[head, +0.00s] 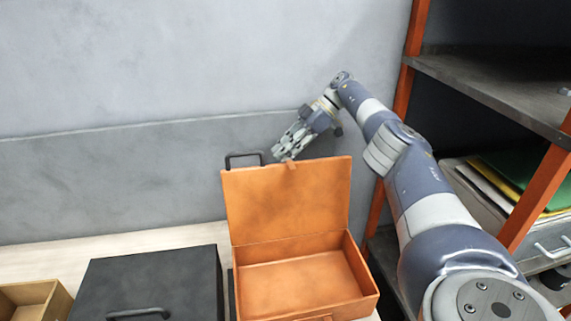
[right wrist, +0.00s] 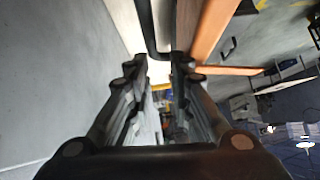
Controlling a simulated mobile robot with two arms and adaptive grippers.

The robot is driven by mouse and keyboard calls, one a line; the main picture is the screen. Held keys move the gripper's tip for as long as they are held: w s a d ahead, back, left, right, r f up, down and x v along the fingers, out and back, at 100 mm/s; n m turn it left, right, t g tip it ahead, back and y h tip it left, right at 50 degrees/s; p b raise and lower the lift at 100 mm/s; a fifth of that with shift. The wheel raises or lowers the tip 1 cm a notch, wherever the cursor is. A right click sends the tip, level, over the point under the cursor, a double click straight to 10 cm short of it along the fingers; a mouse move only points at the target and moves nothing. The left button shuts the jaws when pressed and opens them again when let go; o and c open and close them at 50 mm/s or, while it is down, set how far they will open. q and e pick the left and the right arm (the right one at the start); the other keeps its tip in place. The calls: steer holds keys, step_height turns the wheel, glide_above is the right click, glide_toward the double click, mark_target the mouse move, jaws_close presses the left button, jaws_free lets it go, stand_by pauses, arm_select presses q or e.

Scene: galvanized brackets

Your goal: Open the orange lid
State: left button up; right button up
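The orange lid (head: 287,205) stands raised at the back of the orange box (head: 350,292), leaning slightly back, and the box's inside looks empty. A small tab (head: 291,165) is on the lid's top edge. My right gripper (head: 283,155) is just behind and above that edge, pointing down and left. In the right wrist view its fingers (right wrist: 160,68) are apart with nothing held between them. The lid's orange edge (right wrist: 213,30) shows to the right of the fingers there. Whether the gripper touches the lid is hard to tell. My left gripper is out of view.
A black handle (head: 243,155) rises behind the lid's left corner. A black case (head: 150,280) stands left of the box, and a cardboard tray (head: 45,298) is at the far left. A shelf with orange posts (head: 535,195) stands at right, close to my right arm.

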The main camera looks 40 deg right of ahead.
step_height(320, 180, up, 4)
steer(key=shift+r, duration=0.2)
stand_by(0.6)
